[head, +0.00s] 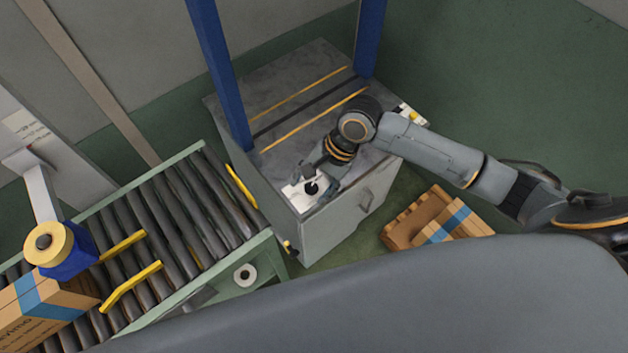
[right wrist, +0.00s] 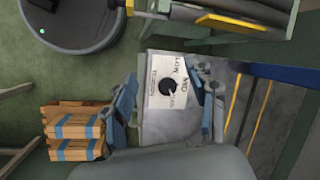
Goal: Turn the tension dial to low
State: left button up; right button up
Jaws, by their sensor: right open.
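The tension dial (head: 311,188) is a round black knob on a white panel (head: 291,192) at the front corner of the grey machine top. In the right wrist view the dial (right wrist: 166,87) sits near the middle of the lettered white panel (right wrist: 181,58), with a small white pointer mark. "TENSION" and "LOW" are partly readable; the exact pointer setting is too small to tell. My right gripper (head: 318,178) is over the panel. In the wrist view its open fingers (right wrist: 164,88) stand on either side of the dial, apart from it. My left gripper is out of view.
A grey machine (head: 330,238) with blue posts (head: 222,75) carries the panel. Cartons (head: 435,215) lie on the floor at right.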

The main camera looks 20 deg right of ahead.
aim_at(312, 187)
jog(key=w+d+r+m, duration=0.3)
jog(key=w+d+m, duration=0.3)
jog(key=d+m, duration=0.2)
jog(key=shift+g, duration=0.3)
jog(key=p+x, duration=0.1)
jog(key=x, duration=1.2)
jog(key=shift+s+a+f, duration=0.2)
jog(key=shift+a+f, duration=0.05)
jog(key=shift+f, duration=0.05)
jog(key=c, duration=1.1)
